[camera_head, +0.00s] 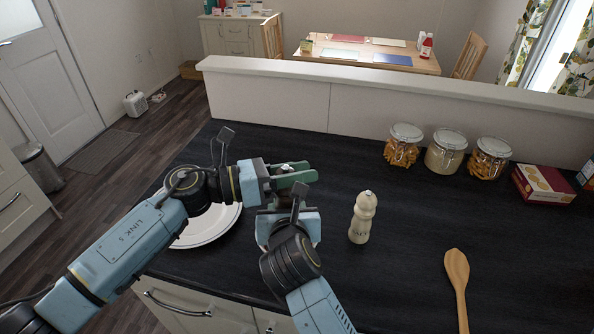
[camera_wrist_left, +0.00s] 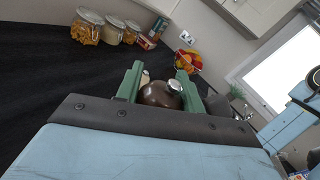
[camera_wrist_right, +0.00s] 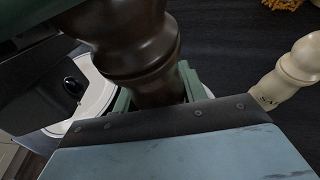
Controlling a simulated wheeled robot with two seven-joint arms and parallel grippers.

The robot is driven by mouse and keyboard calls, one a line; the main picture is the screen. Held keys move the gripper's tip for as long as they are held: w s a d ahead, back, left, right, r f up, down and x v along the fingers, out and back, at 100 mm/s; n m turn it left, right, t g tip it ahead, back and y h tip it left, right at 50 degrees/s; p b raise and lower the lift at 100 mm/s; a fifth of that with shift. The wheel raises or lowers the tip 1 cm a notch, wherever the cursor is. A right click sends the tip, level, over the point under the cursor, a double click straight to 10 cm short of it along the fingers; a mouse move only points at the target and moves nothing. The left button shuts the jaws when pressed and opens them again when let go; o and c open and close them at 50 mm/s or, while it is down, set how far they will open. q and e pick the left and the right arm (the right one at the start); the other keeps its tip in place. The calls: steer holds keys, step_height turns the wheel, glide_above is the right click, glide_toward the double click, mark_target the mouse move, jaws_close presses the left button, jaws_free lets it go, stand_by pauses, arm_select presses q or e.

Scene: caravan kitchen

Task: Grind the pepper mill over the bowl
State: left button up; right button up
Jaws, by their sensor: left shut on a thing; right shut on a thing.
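The dark brown pepper mill (camera_wrist_left: 158,95) with a silver top knob shows in the left wrist view. My left gripper (camera_head: 291,173) is shut on its head, one green finger on each side. In the right wrist view the mill's turned body (camera_wrist_right: 135,50) stands between the fingers of my right gripper (camera_wrist_right: 155,92), shut on it below the left one. In the head view my arms hide most of the mill. A white round dish (camera_head: 217,232), apparently the bowl, lies on the black counter at left. My left arm covers part of it, and its middle is hidden.
A cream mill (camera_head: 362,217) stands upright just right of my right gripper. A wooden spoon (camera_head: 457,280) lies further right. Several lidded jars (camera_head: 446,152) and a red box (camera_head: 543,184) line the back. The counter's centre right is clear.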

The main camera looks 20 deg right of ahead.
arm_select(q)
steer(key=shift+g, duration=0.3)
steer(key=shift+s+m+g+y, duration=0.15)
steer(key=shift+m+g+y, duration=0.45)
steer(key=shift+m+g, duration=0.9)
steer(key=shift+s+m+g+y, duration=0.15)
steer(key=shift+m+g+y, duration=0.65)
steer(key=shift+g, duration=1.1)
steer(key=shift+s+a+m+g+y, duration=0.2)
steer(key=shift+s+m+g+y, duration=0.1)
steer(key=shift+m+g, duration=0.45)
steer(key=o, duration=0.7)
steer(key=shift+w+d+f+n+t+h, duration=0.1)
steer(key=shift+w+n+t+h, duration=0.15)
steer(key=shift+n+t+h, duration=0.35)
steer(key=shift+n+t, duration=0.35)
steer(key=shift+t, duration=0.4)
